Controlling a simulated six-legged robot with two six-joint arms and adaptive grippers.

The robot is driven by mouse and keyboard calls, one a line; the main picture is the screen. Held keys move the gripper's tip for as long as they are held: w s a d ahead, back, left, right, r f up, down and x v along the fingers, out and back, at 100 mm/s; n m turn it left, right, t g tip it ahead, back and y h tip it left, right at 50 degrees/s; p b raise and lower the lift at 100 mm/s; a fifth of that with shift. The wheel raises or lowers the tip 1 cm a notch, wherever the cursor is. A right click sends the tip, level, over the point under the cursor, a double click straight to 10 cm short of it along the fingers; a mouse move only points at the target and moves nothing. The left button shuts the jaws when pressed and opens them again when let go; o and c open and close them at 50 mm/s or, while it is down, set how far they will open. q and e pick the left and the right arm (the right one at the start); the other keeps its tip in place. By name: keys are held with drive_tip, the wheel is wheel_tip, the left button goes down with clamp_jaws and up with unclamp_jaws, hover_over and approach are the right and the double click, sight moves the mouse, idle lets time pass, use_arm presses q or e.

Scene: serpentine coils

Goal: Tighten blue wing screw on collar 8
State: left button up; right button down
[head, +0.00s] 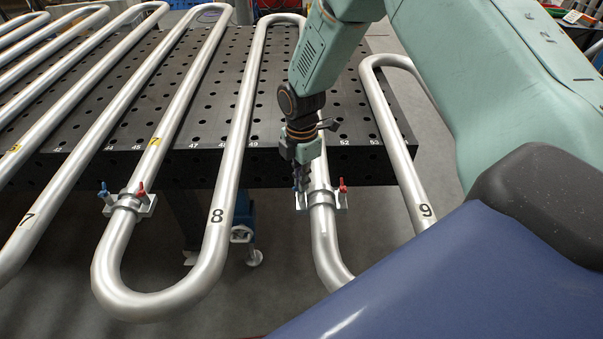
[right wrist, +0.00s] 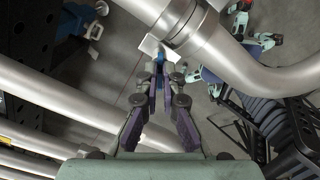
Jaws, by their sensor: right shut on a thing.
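My right gripper (head: 301,178) reaches down to a collar (head: 321,197) on the steel tube between the printed 8 and 9. The collar carries a red wing screw (head: 343,185) on its right side. The gripper's fingertips are together at its left side, over the blue wing screw, which they mostly hide in the head view. In the right wrist view the gripper (right wrist: 160,70) is shut on the blue wing screw (right wrist: 160,57), beside the collar's pale bracket (right wrist: 150,45). I cannot read a number on this collar. My left gripper is in neither view.
A second collar (head: 128,201) with blue (head: 103,189) and red (head: 141,189) wing screws sits on the tube to the left. A dark perforated table (head: 285,110) lies under the serpentine tubes. Tube bends overhang its front edge. Open floor (head: 275,290) shows below.

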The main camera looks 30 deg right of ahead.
drive_tip(key=m+p, duration=0.1)
drive_tip(key=m, duration=0.2)
drive_tip(key=m+p, duration=0.1)
drive_tip(key=m, duration=0.2)
drive_tip(key=shift+w+r, duration=0.1)
drive_tip(key=shift+r, duration=0.1)
drive_tip(key=m+p, duration=0.2)
drive_tip(key=m, duration=0.4)
drive_tip(key=shift+w+r+m, duration=0.1)
drive_tip(key=shift+w+m, duration=0.05)
drive_tip(key=shift+m, duration=0.25)
drive_tip(key=m+p, duration=0.1)
drive_tip(key=m, duration=0.4)
drive_tip(key=shift+p, duration=0.4)
drive_tip(key=m, duration=0.5)
drive_tip(key=shift+p, duration=0.3)
drive_tip(key=c, duration=1.5)
unclamp_jaws()
drive_tip(key=shift+s, duration=0.2)
wheel_tip(320, 180, up, 12)
drive_tip(key=shift+f, duration=0.15)
